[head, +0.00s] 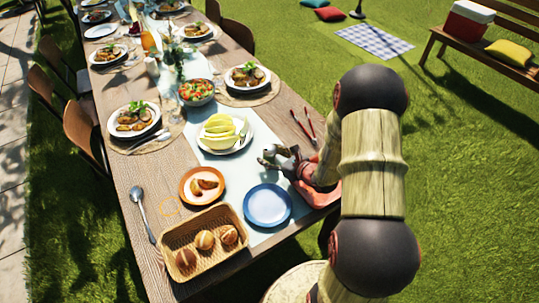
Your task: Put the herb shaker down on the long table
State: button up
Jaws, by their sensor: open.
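The long table (158,189) is wooden, with a pale runner along its middle, and stretches away to the upper left. My gripper (270,158) is low over the table's right side, just right of a white plate with yellow melon slices. Its fingers point left and are open. I cannot clearly make out the herb shaker; my gripper and arm hide part of the table's right edge. A small pale upright item (152,66) stands farther up the table, too small to identify.
A blue plate (268,205), an orange plate (188,197) and a wicker basket of rolls (170,243) stand near the front. A salad bowl (197,91) and set plates are farther back. Red-handled utensils (303,127) lie beyond my gripper. A bare runner strip separates melon and blue plates.

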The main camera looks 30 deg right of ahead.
jog(key=p+v, duration=0.3)
jog(key=v, duration=0.8)
jog(key=a+r+n+g+y, duration=0.3)
jog(key=a+r+n+y, duration=0.2)
jog(key=a+r+n, duration=0.55)
jog(key=s+a+r+n+g, duration=0.3)
jog(key=a+n, duration=0.1)
jog(key=a, duration=0.2)
jog(key=s+a+r+n+g, duration=0.2)
jog(key=s+a+n, duration=0.2)
jog(key=a+n, duration=0.15)
jog(key=s+d+r+n+h, duration=0.3)
jog(key=s+r+n+h, duration=0.4)
jog(key=s+r+n, duration=0.3)
jog(key=shift+d+r+n+h, duration=0.25)
jog(key=shift+r+n, duration=0.85)
jog(key=shift+n, duration=0.8)
